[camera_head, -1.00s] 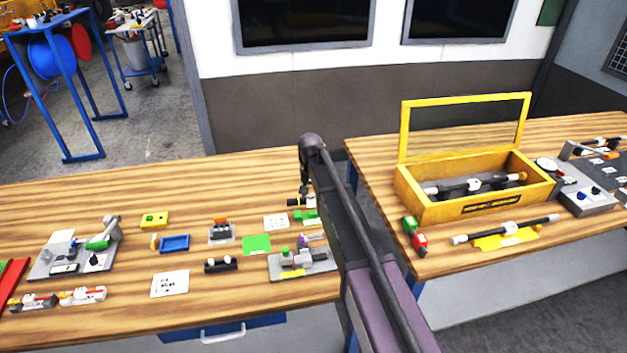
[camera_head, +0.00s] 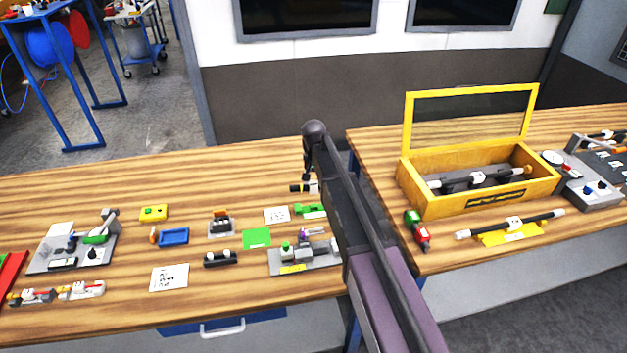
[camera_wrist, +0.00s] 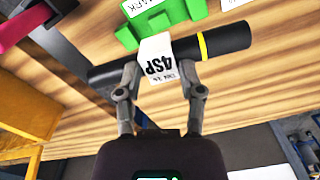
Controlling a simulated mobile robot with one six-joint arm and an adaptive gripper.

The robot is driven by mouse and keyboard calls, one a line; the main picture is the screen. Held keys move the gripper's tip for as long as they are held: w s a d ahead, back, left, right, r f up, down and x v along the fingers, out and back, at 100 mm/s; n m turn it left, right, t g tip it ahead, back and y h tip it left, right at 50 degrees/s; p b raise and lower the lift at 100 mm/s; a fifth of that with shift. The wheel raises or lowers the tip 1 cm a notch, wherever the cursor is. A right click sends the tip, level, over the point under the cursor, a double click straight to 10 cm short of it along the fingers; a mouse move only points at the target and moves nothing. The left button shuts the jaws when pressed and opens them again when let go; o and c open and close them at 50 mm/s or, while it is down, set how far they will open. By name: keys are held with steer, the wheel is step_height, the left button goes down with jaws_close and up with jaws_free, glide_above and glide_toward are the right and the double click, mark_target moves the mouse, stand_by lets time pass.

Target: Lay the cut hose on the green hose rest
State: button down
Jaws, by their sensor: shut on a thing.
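The cut hose (camera_wrist: 112,72) is a black tube with a white printed label and a yellow band near one end. My gripper (camera_wrist: 160,76) is shut on it near the label, with one finger on each side of the label. In the head view, the black end of the hose (camera_head: 296,188) shows just left of my arm, and my gripper is mostly hidden. The green hose rest (camera_head: 312,210) stands on the left bench below the hose in the picture. In the wrist view, the green rest (camera_wrist: 150,28) shows just beyond the hose, partly behind the label; contact cannot be told.
A white card (camera_head: 277,214) lies left of the rest, and a flat green square (camera_head: 257,238) lies nearer. A grey fixture plate (camera_head: 290,268) stands in front. On the right bench are a yellow open-lidded box (camera_head: 435,205) and a yellow stand (camera_head: 510,236) bearing a rod.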

mark_target(313, 192)
steer(key=shift+n, duration=0.4)
steer(key=shift+f+n, duration=0.25)
steer(key=shift+n, duration=0.05)
step_height(313, 192, down, 5)
steer(key=b, duration=0.5)
stand_by(1.9)
steer(key=shift+f+b, duration=0.65)
steer(key=shift+b, duration=0.25)
